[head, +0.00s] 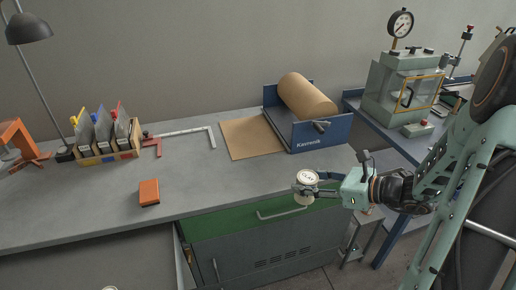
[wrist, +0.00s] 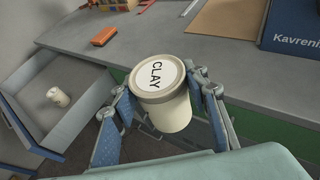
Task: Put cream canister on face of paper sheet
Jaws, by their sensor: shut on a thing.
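The cream canister (wrist: 168,110) has a round lid with a white label reading CLAY. It is between the two fingers of my gripper (wrist: 163,86), which is shut on it. In the head view the canister (head: 304,195) is held upright just off the bench's front edge, in front of the green cabinet. The paper sheet (head: 250,139) is brown and lies flat on the bench, running out from a roll. It is behind and left of my gripper, well apart from the canister. In the wrist view part of the sheet (wrist: 222,17) shows at the top.
A blue roll holder (head: 330,131) marked Kavrenik stands right of the sheet. A metal square (head: 185,132) lies left of it. An orange block (head: 149,192) lies near the front edge. A small cream container (wrist: 58,97) sits in an open drawer. The bench before the sheet is clear.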

